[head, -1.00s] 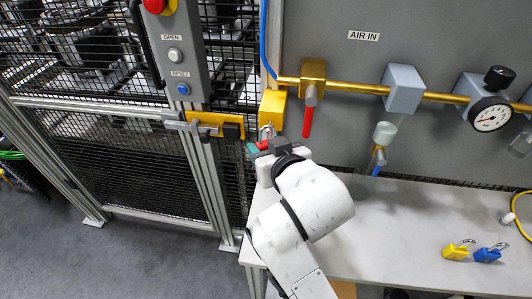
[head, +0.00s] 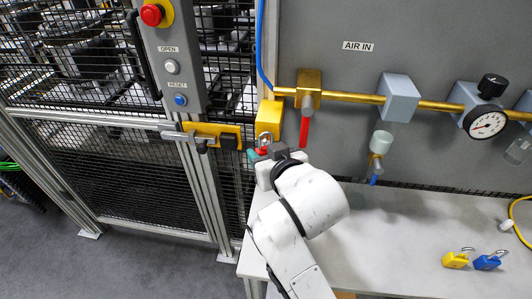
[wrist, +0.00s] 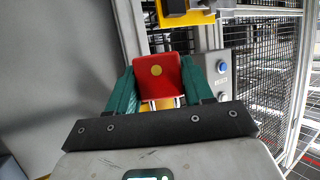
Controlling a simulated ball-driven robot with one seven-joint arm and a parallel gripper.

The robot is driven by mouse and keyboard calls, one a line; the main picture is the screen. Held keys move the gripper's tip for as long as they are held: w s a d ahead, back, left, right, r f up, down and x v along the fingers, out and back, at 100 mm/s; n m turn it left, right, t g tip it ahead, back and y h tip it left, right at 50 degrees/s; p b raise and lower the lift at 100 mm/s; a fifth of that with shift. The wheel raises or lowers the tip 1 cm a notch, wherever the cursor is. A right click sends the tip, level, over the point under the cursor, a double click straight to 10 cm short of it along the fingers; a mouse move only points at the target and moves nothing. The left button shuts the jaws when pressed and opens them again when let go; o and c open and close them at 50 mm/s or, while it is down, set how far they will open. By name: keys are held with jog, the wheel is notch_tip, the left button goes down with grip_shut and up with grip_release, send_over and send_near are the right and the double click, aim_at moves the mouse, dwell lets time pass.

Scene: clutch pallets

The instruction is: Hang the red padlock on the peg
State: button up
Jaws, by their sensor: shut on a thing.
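The red padlock (wrist: 157,78) is held between the two green fingers of my gripper (wrist: 158,86) in the wrist view. Its body has a round gold spot, and parts of its metal shackle show below the body there. In the head view only a sliver of red shows at my gripper (head: 262,153). The shackle (head: 264,138) stands up in front of the lower part of a yellow block (head: 270,117) on the panel edge. I cannot make out the peg; the block's lower front is partly covered by the shackle and gripper. I cannot tell whether the shackle touches anything.
A brass pipe (head: 440,105) with a red-handled valve (head: 305,128) runs just right of the block. A yellow latch bar (head: 215,134) is close on the left. A yellow padlock (head: 455,260) and a blue padlock (head: 487,262) lie on the white bench (head: 400,235).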

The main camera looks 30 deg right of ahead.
jog(key=o, duration=1.2)
jog(key=v, duration=1.1)
jog(key=shift+f, duration=0.1)
